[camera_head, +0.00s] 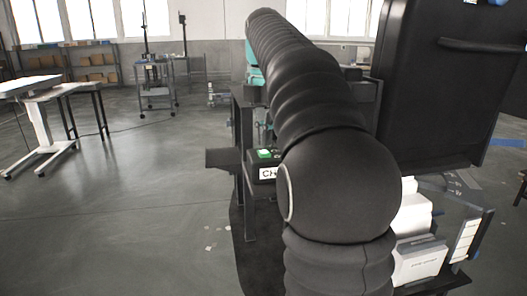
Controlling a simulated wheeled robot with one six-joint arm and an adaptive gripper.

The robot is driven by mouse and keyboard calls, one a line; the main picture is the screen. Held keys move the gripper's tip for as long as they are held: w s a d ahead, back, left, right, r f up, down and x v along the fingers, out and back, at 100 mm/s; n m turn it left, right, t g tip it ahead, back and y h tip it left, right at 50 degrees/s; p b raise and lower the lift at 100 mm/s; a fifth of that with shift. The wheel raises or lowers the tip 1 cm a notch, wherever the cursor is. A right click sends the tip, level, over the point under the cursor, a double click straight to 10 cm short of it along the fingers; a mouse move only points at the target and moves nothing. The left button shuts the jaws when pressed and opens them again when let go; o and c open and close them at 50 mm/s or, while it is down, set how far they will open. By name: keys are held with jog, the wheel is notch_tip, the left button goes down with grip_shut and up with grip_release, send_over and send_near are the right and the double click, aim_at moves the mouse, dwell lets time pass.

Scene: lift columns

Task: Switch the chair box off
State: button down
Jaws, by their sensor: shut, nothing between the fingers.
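The chair box (260,168) is a small dark box at mid-picture, just left of my arm's large round joint. Its white label shows the letters "CH", and my arm hides the rest. A green button or switch part (264,153) with some white sits on its top. I cannot tell its switch position. My black ribbed arm runs from the bottom centre up to the top middle and covers the area right of the box. My gripper is not visible in this view.
A dark stand (243,150) with a flat side plate (223,158) holds the box area. A large black panel (450,80) fills the upper right. White packages (418,262) sit in a low rack at lower right. The left floor is mostly clear, with a white-topped table (38,88) beyond.

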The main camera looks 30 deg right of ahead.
aim_at(265, 153)
jog(key=shift+f+b, duration=0.65)
jog(key=shift+f, duration=0.4)
dwell(0.6)
jog(key=shift+r, duration=0.1)
jog(key=shift+r+p, duration=2.25)
jog(key=shift+r, duration=1.2)
jog(key=s+a+f+m+t, duration=0.2)
jog(key=s+a+f+m, duration=0.5)
jog(key=s+f+m, duration=0.3)
jog(key=s+a+f+m+t, duration=0.3)
jog(key=s+a+f+m, duration=0.4)
jog(key=s+f+m, duration=0.3)
notch_tip(265, 153, down, 4)
jog(key=shift+s+a+r+m+t, duration=0.2)
jog(key=shift+s+a+m+t, duration=0.1)
jog(key=shift+s+m, duration=0.15)
